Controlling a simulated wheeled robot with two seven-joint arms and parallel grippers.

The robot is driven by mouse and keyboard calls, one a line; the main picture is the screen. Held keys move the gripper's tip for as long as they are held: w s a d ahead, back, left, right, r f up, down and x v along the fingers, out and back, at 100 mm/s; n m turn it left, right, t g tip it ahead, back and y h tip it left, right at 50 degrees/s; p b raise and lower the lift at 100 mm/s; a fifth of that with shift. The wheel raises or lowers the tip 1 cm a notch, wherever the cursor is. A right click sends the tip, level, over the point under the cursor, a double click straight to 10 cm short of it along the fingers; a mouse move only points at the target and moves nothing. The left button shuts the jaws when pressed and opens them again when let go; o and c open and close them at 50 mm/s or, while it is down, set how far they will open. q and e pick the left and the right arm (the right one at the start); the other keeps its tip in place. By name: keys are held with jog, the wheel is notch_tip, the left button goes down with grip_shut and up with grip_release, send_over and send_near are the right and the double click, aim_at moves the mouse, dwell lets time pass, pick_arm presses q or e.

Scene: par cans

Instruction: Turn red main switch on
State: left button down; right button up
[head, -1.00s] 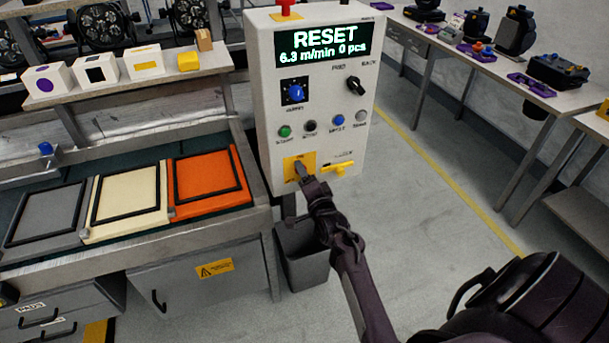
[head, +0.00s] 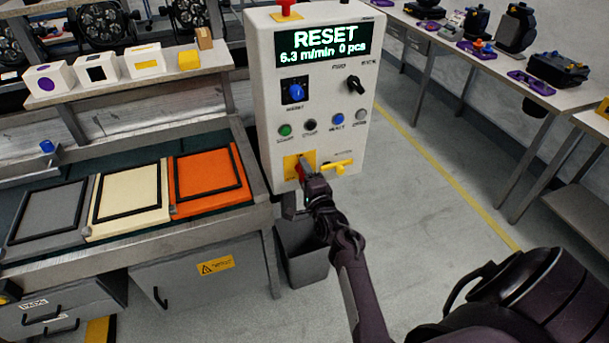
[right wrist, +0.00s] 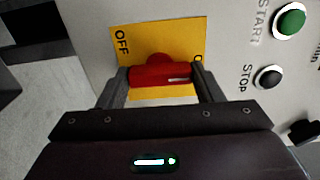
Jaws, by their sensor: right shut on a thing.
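The red main switch (right wrist: 165,75) is a rotary handle on a yellow plate (right wrist: 175,40) low on the white control box (head: 268,110). My right gripper (right wrist: 160,82) is shut on it, one finger at each end of the handle. The handle's white mark lies at its right end in the wrist view, on the side of a label beginning with "O" partly hidden by the finger. "OFF" is readable at the plate's left. In the head view my right gripper (head: 304,172) mostly covers the switch. My left gripper is out of view.
The box shows RESET on its display (head: 320,42). A yellow handle (head: 337,167) sits just right of my gripper; green START (head: 285,130) and black STOP (head: 310,125) buttons are above. A bench with trays (head: 205,183) stands left, a grey bin (head: 303,255) below.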

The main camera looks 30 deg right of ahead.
jog(key=o, duration=1)
jog(key=shift+s, duration=0.1)
jog(key=p+v, duration=0.5)
jog(key=v, duration=0.2)
jog(key=shift+s+a, duration=0.1)
jog(key=shift+s, duration=0.25)
jog(key=shift+f, duration=0.1)
